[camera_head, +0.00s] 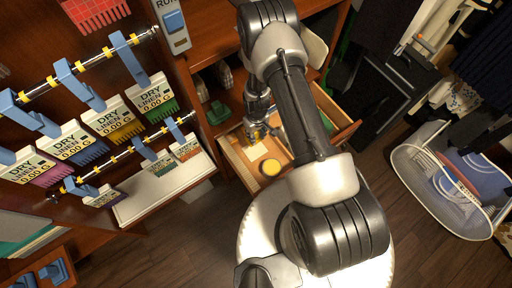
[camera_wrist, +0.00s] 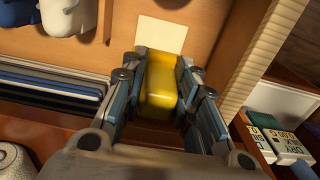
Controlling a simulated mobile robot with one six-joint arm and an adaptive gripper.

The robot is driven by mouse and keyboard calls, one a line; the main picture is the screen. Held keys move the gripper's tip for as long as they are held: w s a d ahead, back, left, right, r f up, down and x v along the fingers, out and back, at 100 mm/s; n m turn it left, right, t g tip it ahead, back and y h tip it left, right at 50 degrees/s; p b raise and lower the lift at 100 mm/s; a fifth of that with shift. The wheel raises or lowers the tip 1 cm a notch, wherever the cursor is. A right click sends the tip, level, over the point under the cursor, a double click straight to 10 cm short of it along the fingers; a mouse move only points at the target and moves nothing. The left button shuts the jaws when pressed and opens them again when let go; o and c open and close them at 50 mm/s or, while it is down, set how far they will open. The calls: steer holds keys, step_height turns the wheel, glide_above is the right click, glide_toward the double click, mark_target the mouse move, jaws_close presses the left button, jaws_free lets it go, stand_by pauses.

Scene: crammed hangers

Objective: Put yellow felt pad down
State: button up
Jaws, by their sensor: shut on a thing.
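My gripper (camera_wrist: 160,78) is shut on a yellow felt pad (camera_wrist: 157,88), which looks like a thick rounded block between the two fingers. In the head view my gripper (camera_head: 257,128) is low over the open wooden drawer (camera_head: 238,166), with a little yellow showing between its fingers. In the wrist view a pale square sheet (camera_wrist: 162,33) lies on the wooden surface just beyond the pad. I cannot tell whether the pad touches the surface beneath it.
A round yellow thing (camera_head: 271,167) lies in the drawer's near part. Labelled hangers with coloured combs (camera_head: 120,118) hang on rails at the left. A green object (camera_head: 217,112) sits on a shelf by the drawer. A white basket (camera_head: 440,185) stands on the floor at the right.

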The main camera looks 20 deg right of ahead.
step_height(320, 180, down, 11)
steer(key=b, duration=0.3)
steer(key=shift+f, duration=0.2)
steer(key=shift+f, duration=0.15)
steer(key=shift+f, duration=0.15)
steer(key=o, duration=0.9)
steer(key=shift+o, duration=0.2)
